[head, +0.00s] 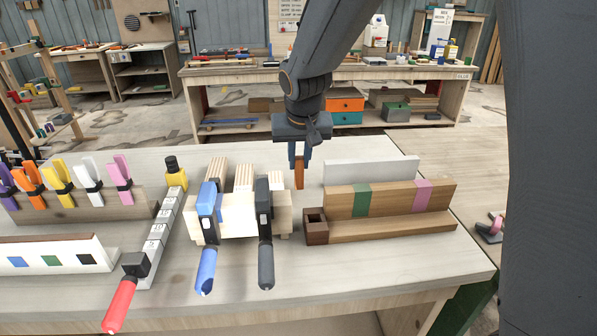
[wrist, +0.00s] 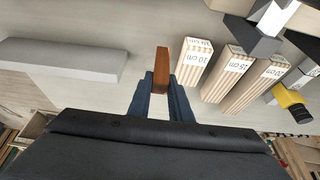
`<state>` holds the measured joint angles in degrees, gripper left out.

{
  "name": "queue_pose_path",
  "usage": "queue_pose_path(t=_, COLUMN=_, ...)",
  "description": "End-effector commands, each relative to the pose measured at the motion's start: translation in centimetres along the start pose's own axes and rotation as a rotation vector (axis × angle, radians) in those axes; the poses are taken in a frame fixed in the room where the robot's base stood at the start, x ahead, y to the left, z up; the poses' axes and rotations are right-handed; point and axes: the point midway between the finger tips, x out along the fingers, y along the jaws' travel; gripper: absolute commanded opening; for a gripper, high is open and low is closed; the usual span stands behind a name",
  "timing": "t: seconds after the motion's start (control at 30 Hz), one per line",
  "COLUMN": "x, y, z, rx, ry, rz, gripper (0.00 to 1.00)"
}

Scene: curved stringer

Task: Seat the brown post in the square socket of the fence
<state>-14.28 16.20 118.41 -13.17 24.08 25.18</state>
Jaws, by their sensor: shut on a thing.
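My gripper (head: 299,160) is shut on the brown post (head: 299,174) and holds it upright above the bench. In the wrist view the post (wrist: 162,68) stands out between the fingertips (wrist: 160,88). The dark brown square socket (head: 316,226) sits at the left end of the wooden fence (head: 390,213), lower and nearer to the head camera than the post. The post is apart from the socket, slightly to its left in the head view. The fence carries a green and a pink band. The socket does not show clearly in the wrist view.
A grey-white block (head: 371,170) lies behind the fence, close to the post's right. Left of the post are clamped wooden strips with a blue clamp (head: 208,205) and a black clamp (head: 264,215). Bare bench top (head: 390,262) lies in front of the fence.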

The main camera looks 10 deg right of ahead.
Motion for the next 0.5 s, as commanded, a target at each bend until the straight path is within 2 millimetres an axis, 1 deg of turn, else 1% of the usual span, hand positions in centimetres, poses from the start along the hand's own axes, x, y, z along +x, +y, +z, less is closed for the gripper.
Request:
queue_pose_path(t=0.03, x=-1.0, y=0.0, z=-0.6, rx=-0.001, ry=0.007, rz=-0.001, gripper=0.00)
queue_pose_path(t=0.2, x=-3.9, y=0.0, z=-1.8, rx=-0.001, ry=0.005, rz=-0.001, gripper=0.00)
queue_pose_path(t=0.37, x=-5.8, y=0.0, z=-2.4, rx=-0.005, ry=0.003, rz=-0.002, gripper=0.00)
queue_pose_path(t=0.5, x=-6.9, y=0.4, z=-2.2, rx=-0.046, ry=0.001, rz=-0.019, gripper=0.00)
